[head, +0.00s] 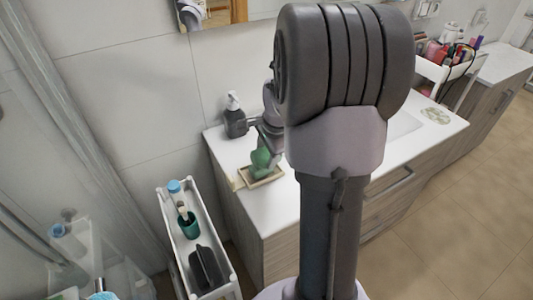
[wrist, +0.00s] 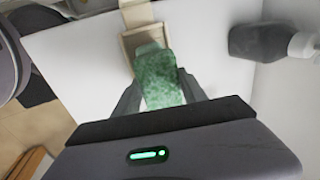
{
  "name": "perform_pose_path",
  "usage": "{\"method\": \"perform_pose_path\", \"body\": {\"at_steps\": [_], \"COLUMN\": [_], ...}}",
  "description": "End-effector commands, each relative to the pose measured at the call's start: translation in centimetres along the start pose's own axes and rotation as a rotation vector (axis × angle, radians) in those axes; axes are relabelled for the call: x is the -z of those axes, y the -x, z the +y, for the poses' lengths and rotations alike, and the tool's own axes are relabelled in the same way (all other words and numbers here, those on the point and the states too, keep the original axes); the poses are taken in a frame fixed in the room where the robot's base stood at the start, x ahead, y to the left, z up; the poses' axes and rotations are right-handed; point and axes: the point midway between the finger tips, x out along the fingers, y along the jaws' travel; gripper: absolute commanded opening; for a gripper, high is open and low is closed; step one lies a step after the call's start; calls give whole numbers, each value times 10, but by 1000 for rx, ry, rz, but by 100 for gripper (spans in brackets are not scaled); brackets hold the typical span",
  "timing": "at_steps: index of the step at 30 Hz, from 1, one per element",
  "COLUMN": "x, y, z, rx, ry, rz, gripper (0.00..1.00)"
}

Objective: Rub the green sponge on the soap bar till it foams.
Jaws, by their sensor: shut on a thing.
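My gripper (wrist: 160,92) is shut on the green sponge (wrist: 158,75), which sits between its two fingers. In the head view the green sponge (head: 261,160) is at a small beige dish (head: 268,183) near the left end of the white counter. In the wrist view the sponge covers the near part of this dish (wrist: 127,42). A beige block (wrist: 137,14) lies just beyond the dish. I cannot tell if this block is the soap bar or if the bar is hidden under the sponge. Contact under the sponge is hidden, and no foam shows.
A dark soap dispenser (head: 235,121) stands by the wall behind the dish; it also shows in the wrist view (wrist: 262,42). A white cart (head: 224,270) with a teal cup (head: 189,226) stands left of the counter. My arm hides much of the counter's middle.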

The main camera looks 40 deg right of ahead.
Motion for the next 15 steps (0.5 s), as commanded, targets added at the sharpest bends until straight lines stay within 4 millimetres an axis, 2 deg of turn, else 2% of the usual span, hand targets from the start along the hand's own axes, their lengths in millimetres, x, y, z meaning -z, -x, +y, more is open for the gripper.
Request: {"method": "perform_pose_path", "body": {"at_steps": [15], "x": [0], "y": [-4], "z": [1], "rx": [0], "ry": [0], "rz": [0], "gripper": [17]}}
